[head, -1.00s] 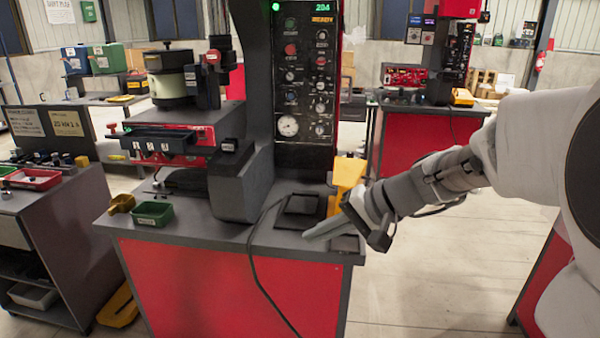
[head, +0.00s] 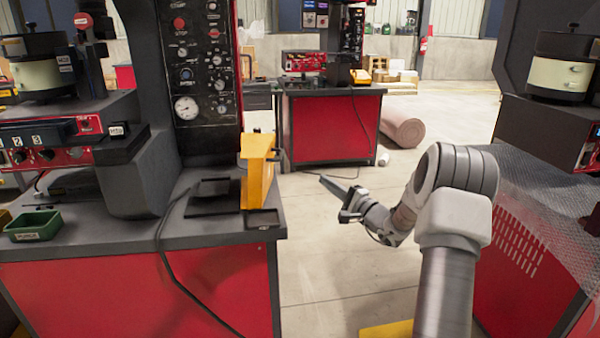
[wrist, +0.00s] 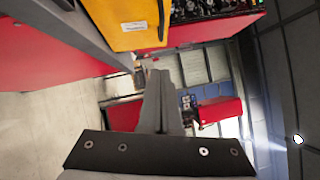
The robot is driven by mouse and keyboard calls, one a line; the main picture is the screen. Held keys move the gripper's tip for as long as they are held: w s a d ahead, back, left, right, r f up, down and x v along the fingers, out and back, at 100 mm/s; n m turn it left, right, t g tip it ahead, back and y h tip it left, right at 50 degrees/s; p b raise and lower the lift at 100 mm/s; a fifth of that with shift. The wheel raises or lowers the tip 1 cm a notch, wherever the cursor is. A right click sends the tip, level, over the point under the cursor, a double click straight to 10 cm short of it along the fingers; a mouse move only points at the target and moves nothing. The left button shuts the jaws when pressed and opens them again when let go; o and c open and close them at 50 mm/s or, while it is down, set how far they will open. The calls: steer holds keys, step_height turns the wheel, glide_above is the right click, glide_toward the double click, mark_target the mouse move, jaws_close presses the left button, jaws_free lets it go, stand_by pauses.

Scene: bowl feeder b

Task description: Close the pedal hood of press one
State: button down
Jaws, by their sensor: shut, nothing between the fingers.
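The yellow pedal hood (head: 257,172) stands upright at the right end of press one's grey tabletop (head: 110,238). A flat dark pedal plate (head: 212,188) lies uncovered to its left. The hood's yellow face also shows at the top of the wrist view (wrist: 122,22). My gripper (head: 326,181) is shut and empty. It is held over the aisle, right of the hood and apart from it. The shut fingers also show in the middle of the wrist view (wrist: 161,85).
Press one's dark panel (head: 203,60) rises behind the pedal. A black cable (head: 165,262) hangs over the front edge. A green bin (head: 33,226) sits at left. Another red press bench (head: 545,235) with mesh is close on the right. The floor between (head: 330,265) is mostly clear.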

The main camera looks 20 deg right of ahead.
steer(key=s+a+b+x, duration=0.1)
steer(key=a+b+x, duration=0.1)
steer(key=x, duration=1)
steer(key=shift+w+a+r, duration=0.25)
steer(key=shift+a+r, duration=0.15)
steer(key=shift+a, duration=0.1)
